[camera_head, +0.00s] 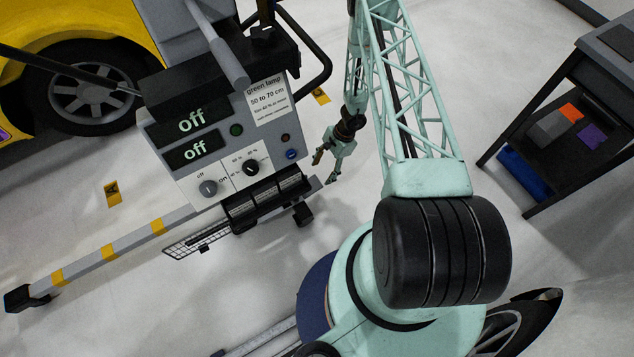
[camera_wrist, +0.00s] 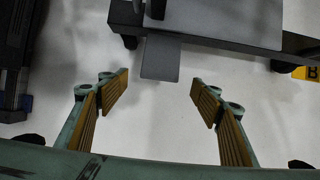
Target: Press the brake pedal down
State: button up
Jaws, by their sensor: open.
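My gripper (camera_head: 324,168) is open and empty, beside the right side of the grey control cart (camera_head: 205,150). In the wrist view my gripper (camera_wrist: 158,92) has its two ribbed tan finger pads spread wide, with pale floor between them. A flat grey plate (camera_wrist: 160,59), which looks like the brake pedal, sticks out from the cart's dark base (camera_wrist: 215,22). It lies just beyond the fingertips, roughly centred between them and apart from them. In the head view I cannot clearly make out the pedal; the cart's lower right edge (camera_head: 316,184) shows near my gripper. How far the pedal is pressed cannot be told.
The cart carries two "off" displays, knobs and black bins (camera_head: 265,196). A striped grey bar (camera_head: 110,251) runs left along the floor. A yellow car (camera_head: 60,22) stands behind left; a dark shelf table (camera_head: 560,125) stands right.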

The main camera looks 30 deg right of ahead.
aim_at(317, 181)
jog(key=shift+b+x, duration=0.85)
jog(key=shift+x, duration=3.2)
jog(key=shift+c, duration=0.7)
jog(key=c, duration=1)
jog(key=shift+d+f, duration=0.1)
jog(key=shift+f, duration=0.8)
jog(key=shift+d+f+p, duration=0.1)
jog(key=shift+f+p, duration=0.45)
jog(key=shift+f, duration=1)
jog(key=o, duration=1.1)
jog(key=shift+o, duration=0.2)
jog(key=shift+r, duration=0.2)
